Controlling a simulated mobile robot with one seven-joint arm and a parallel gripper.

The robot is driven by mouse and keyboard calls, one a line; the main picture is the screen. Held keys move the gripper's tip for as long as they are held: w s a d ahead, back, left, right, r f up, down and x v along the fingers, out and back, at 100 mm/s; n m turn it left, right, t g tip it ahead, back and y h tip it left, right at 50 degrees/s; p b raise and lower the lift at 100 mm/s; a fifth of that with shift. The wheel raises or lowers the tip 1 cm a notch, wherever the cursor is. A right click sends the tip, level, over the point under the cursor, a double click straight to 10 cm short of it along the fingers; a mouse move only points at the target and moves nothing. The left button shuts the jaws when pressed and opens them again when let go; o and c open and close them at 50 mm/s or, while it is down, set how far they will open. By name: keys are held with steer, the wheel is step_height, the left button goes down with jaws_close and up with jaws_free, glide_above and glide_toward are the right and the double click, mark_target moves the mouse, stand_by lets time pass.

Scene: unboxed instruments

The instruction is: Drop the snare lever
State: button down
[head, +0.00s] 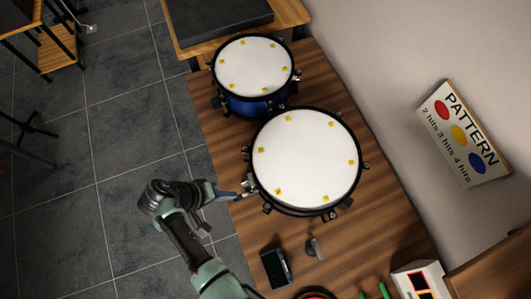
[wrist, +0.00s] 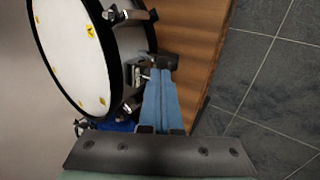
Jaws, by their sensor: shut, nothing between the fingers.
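The snare drum (head: 306,160) has a white head with yellow marks and a black rim. It stands on the wooden table, and its side fills the left of the wrist view (wrist: 75,50). A small metal lever fitting (wrist: 141,76) shows on the drum's side in the wrist view. My gripper (head: 243,192) is at the drum's left side in the head view. Its blue fingers (wrist: 158,85) are shut with nothing between them, and their tips are close beside the lever fitting. I cannot tell whether they touch it.
A blue drum (head: 253,75) stands behind the snare. A dark box (head: 276,268) and a small grey object (head: 314,248) lie in front of it. A pattern sign (head: 462,135) is at the wall. Open floor (head: 140,130) lies left of the table.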

steer(key=shift+s+a+f, duration=0.2)
steer(key=shift+a+f, duration=0.15)
steer(key=shift+f, duration=0.1)
stand_by(0.5)
steer(key=v, duration=1.2)
steer(key=shift+a+f+p, duration=0.15)
steer(key=shift+a+p, duration=0.2)
steer(key=shift+p, duration=0.05)
steer(key=shift+s, duration=0.1)
